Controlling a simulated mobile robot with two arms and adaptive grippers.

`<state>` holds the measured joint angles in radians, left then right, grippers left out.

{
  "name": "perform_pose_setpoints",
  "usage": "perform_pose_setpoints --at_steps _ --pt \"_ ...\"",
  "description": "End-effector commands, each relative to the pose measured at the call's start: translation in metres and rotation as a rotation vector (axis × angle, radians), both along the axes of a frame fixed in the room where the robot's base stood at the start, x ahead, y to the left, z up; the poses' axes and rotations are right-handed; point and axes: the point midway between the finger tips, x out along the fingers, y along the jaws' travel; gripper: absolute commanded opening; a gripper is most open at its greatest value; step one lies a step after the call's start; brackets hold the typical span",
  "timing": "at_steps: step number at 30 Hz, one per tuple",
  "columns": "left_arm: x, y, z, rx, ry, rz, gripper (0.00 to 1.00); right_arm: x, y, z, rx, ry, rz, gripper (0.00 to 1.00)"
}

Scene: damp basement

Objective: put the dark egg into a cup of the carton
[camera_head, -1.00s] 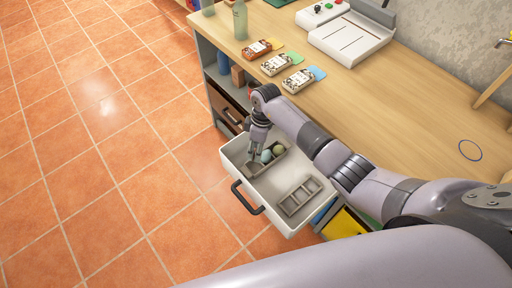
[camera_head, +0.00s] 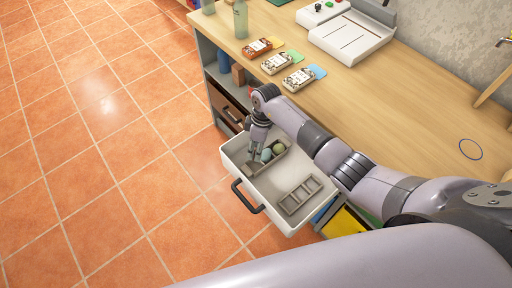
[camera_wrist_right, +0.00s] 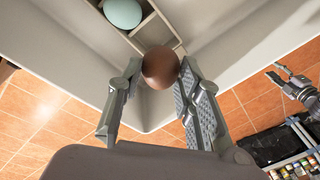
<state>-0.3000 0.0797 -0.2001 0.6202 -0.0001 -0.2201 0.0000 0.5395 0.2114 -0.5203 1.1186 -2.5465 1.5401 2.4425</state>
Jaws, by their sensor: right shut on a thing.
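The dark brown egg (camera_wrist_right: 160,67) is between the fingertips of my right gripper (camera_wrist_right: 158,75), which is shut on it. In the head view my right gripper (camera_head: 254,156) points down into the left part of the open white drawer (camera_head: 284,219); the dark egg is hard to make out there. Beside the fingers, a pale blue egg (camera_head: 266,155) and an olive egg (camera_head: 278,149) sit in a grey divided holder. The pale blue egg also shows in the wrist view (camera_wrist_right: 122,12). A second grey carton (camera_head: 300,195) with several empty cups lies in the drawer's right part. My left gripper (camera_wrist_right: 277,73) shows small in the wrist view.
The drawer's walls and black handle (camera_head: 247,197) surround the work. The wooden desktop (camera_head: 400,125) holds several small card boxes, a bottle (camera_head: 240,20) and a white device (camera_head: 350,38). The tiled floor at left is clear.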

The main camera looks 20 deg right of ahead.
Motion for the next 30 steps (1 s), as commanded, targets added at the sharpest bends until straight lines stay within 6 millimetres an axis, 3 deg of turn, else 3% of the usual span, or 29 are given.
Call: perform_pose_setpoints --at_steps 30 --pt "0.0 0.0 -0.023 0.0 0.0 0.0 0.35 0.0 0.0 -0.032 0.001 0.0 0.0 0.23"
